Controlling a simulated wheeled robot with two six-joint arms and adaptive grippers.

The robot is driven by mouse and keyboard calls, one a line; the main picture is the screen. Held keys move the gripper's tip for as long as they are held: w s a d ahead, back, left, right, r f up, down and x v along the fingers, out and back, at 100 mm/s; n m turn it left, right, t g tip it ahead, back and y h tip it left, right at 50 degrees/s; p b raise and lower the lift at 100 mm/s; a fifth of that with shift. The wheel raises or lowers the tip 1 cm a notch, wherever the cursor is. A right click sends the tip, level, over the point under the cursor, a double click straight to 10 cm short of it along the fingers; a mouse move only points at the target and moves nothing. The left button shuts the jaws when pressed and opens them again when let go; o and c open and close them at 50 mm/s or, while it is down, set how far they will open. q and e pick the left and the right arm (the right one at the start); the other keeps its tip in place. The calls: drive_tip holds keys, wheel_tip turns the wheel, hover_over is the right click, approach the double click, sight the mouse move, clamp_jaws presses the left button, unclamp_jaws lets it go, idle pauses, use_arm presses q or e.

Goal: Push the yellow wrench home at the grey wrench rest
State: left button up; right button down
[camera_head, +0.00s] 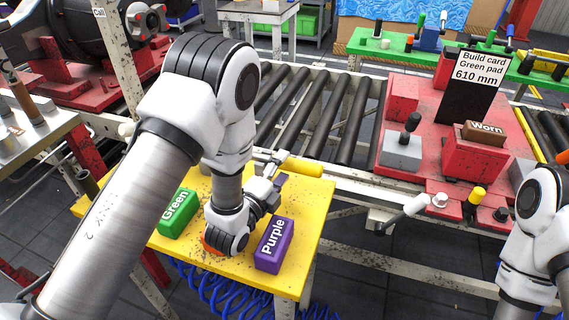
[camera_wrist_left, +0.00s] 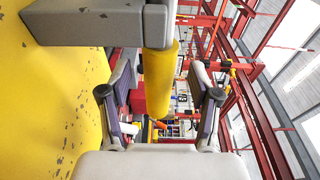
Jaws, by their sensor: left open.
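The yellow wrench (camera_head: 303,167) lies at the far edge of the yellow table, its yellow handle pointing right and its pale metal part to the left. In the left wrist view its handle (camera_wrist_left: 160,82) shows between my open fingers, with gaps to both. A grey block (camera_wrist_left: 85,24), seemingly the wrench rest, stands beside the wrench's metal end there; how far the wrench sits in it I cannot tell. My left gripper (camera_head: 276,172) is open close to the wrench, partly hiding it and the rest in the head view. My right gripper is out of view.
A green block (camera_head: 176,212) labelled Green and a purple block (camera_head: 272,246) labelled Purple flank my left wrist on the yellow table (camera_head: 312,232). A roller conveyor (camera_head: 335,110) runs behind. A red fixture (camera_head: 395,135) with a build card (camera_head: 480,75) stands right.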

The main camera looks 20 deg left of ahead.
use_arm(q)
drive_tip(key=s, duration=0.4)
drive_tip(key=s+a, duration=0.1)
drive_tip(key=s, duration=0.1)
drive_tip(key=shift+r, duration=0.1)
